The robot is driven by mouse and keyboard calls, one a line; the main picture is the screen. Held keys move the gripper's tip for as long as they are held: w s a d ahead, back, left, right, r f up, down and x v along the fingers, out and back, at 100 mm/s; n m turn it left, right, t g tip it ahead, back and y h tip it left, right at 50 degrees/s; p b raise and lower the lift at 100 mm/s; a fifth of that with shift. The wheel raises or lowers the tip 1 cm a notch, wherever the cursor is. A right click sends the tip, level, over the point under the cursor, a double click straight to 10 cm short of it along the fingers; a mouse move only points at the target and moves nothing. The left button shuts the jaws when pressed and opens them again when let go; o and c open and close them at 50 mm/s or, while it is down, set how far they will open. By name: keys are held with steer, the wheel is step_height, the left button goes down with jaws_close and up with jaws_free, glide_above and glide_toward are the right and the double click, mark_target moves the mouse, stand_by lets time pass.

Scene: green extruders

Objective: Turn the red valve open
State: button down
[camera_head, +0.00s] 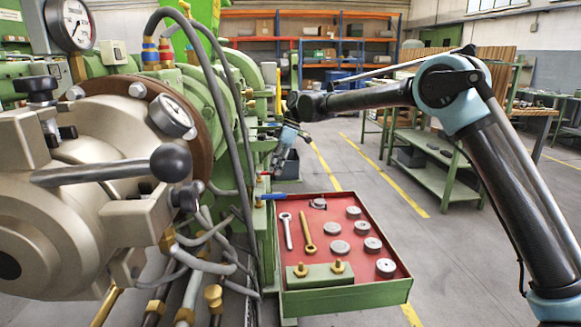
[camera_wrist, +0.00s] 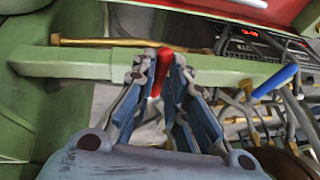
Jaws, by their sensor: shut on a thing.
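The red valve handle (camera_wrist: 164,66) shows in the wrist view, upright between my fingertips, beside a green beam (camera_wrist: 90,64). My gripper (camera_wrist: 164,70) is shut on it, with a finger on each side. The handle's lower end and its valve body are partly hidden by the fingers. In the head view my gripper (camera_head: 287,142) is small, at the far side of the green machine (camera_head: 205,95).
A blue handle (camera_head: 274,196) sticks out nearer on the machine; it also shows in the wrist view (camera_wrist: 275,81). A red-topped tray (camera_head: 325,262) with tools and discs stands below. Hoses and pipes crowd the machine. The floor aisle right of the tray is clear.

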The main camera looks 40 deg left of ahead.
steer(key=shift+w+a+r, duration=0.1)
stand_by(0.4)
steer(key=c, duration=1.6)
jaws_free()
steer(key=v, duration=1.2)
steer(key=shift+w, duration=0.1)
